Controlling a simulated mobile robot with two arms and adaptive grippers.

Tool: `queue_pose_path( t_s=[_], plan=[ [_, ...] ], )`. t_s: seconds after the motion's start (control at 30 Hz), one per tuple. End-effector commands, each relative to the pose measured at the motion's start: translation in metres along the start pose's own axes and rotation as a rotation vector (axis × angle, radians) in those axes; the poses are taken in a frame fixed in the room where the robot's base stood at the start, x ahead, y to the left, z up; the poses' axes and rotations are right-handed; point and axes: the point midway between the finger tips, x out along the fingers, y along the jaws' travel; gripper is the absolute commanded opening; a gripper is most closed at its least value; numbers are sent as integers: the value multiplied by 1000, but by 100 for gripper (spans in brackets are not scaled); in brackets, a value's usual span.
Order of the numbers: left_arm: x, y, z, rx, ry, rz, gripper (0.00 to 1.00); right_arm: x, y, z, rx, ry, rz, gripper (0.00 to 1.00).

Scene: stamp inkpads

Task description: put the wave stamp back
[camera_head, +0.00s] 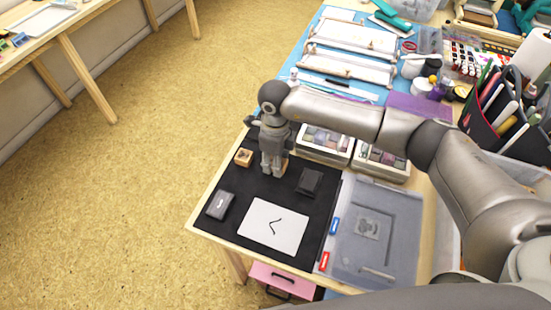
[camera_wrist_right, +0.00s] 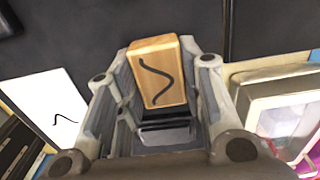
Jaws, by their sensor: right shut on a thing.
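My right gripper (camera_head: 273,168) points down over the back part of the black mat (camera_head: 262,200). It is shut on the wave stamp, a small wooden block (camera_wrist_right: 160,76) with a black wavy line on its face, seen between the fingers in the right wrist view. In the head view the gripper mostly hides this stamp; I cannot tell whether it touches the mat. Another small wooden stamp (camera_head: 243,157) stands on the mat just left of the gripper. A white sheet (camera_head: 272,228) with one black wavy mark lies at the front of the mat. My left gripper is out of view.
A dark inkpad (camera_head: 220,205) lies at the mat's left, and another (camera_head: 309,181) right of the gripper. White trays of coloured pads (camera_head: 326,143) stand behind. A grey plastic case (camera_head: 375,235) lies to the right. The mat's left side runs along the table edge.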

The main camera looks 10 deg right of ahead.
Motion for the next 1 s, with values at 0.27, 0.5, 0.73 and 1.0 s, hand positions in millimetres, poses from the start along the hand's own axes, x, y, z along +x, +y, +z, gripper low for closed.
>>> queue_pose_path(
  t_s=[0.27,0.5,0.73,1.0],
  plan=[
    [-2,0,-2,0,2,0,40,5,0,1,-1,-3,-2,18],
    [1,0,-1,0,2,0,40,7,0,1,0,-2,-2,48],
    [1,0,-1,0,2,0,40,7,0,1,0,-2,-2,57],
    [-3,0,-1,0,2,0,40,0,-1,1,0,-3,-3,57]
  ],
)
